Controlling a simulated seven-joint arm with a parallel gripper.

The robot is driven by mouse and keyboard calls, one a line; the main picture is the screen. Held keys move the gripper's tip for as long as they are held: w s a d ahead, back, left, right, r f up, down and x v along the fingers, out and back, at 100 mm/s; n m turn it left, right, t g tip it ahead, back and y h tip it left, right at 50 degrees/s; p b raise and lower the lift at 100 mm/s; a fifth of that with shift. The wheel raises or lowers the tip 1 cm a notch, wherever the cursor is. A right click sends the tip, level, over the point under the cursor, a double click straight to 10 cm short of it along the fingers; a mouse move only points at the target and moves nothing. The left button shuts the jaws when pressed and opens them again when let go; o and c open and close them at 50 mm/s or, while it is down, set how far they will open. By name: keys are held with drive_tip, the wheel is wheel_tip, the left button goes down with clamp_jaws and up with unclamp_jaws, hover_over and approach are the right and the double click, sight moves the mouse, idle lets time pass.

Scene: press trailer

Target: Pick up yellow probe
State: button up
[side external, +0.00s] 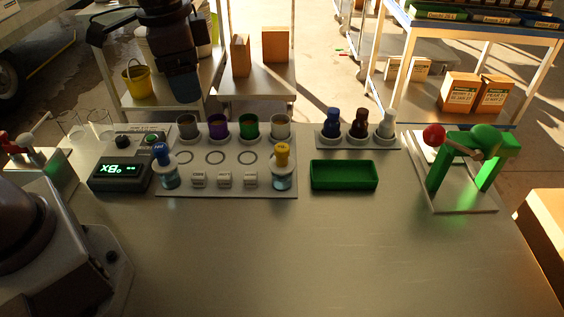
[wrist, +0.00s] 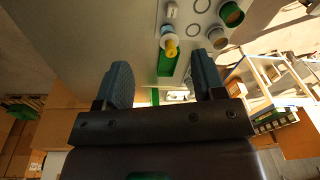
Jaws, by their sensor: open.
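The yellow probe (side external: 282,154) stands upright in a clear jar of bluish liquid at the front right corner of a light rack plate (side external: 230,188). Its yellow top also shows in the wrist view (wrist: 171,47), between the two finger lines and beyond the tips. A blue-topped probe (side external: 160,153) stands in a similar jar at the plate's front left. My gripper (side external: 183,98) hangs high at the back, above and left of the yellow probe and apart from it. In the wrist view my gripper (wrist: 160,62) has its fingers wide apart with nothing between them.
Several coloured cups (side external: 248,126) line the rack's back row. A green tray (side external: 344,175) lies right of the rack, with dark and white bottles (side external: 359,124) behind it. A green press (side external: 475,155) stands at right, a meter (side external: 118,172) at left. The front table is clear.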

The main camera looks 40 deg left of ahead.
sight(282, 147)
drive_tip(key=w+d+f+m+g, duration=0.1)
drive_tip(key=w+d+f+m, duration=0.1)
drive_tip(key=w+f+m, duration=0.6)
drive_tip(key=w+d+f+m, duration=0.1)
drive_tip(key=w+d+m, duration=0.2)
drive_tip(key=w+m, duration=0.6)
drive_tip(key=s+f+m, duration=0.1)
drive_tip(key=f, duration=0.4)
drive_tip(key=s+f+m, duration=0.1)
drive_tip(key=f, duration=0.1)
drive_tip(key=shift+s+f+m, duration=0.3)
drive_tip(key=shift+f, duration=0.1)
drive_tip(key=f, duration=0.5)
drive_tip(key=shift+d+f, duration=0.1)
drive_tip(key=shift+d, duration=0.2)
drive_tip(key=c, duration=0.5)
